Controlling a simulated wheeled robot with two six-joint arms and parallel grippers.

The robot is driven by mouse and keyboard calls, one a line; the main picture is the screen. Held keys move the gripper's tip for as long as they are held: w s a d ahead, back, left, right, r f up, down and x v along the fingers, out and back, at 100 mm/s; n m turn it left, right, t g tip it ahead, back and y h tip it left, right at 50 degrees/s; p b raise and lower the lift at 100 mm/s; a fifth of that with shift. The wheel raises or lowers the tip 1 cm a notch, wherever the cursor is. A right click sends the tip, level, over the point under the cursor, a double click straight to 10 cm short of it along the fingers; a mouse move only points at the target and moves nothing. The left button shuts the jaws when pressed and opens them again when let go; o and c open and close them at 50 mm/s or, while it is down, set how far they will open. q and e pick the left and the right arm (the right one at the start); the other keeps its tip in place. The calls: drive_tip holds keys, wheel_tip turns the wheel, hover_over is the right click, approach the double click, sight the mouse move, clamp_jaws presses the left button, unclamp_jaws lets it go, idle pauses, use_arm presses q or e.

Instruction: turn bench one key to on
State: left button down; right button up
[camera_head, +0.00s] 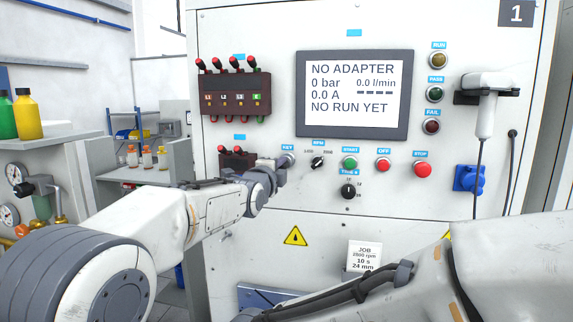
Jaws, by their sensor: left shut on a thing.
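The bench one panel (455,200) stands in front of me, with a "1" sign at its top right. The key switch sits under the blue KEY label (288,148), left of the RPM knob. My left gripper (284,161) is at the key switch and shut on the key. The gripper and wrist hide the key, so its position cannot be read. The screen (355,94) reads "NO ADAPTER", 0 bar, 0.0 A, "NO RUN YET". My right arm (400,280) crosses the lower right; its gripper is not visible.
Right of the key are the RPM knob (317,162), green START button (350,164), red OFF button (383,164), red STOP button (422,169) and timer knob (348,191). A terminal block (235,93) is above left. A scanner-like tool (486,105) hangs at the right.

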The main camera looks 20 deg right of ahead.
use_arm(q)
drive_tip(key=c, duration=0.8)
unclamp_jaws()
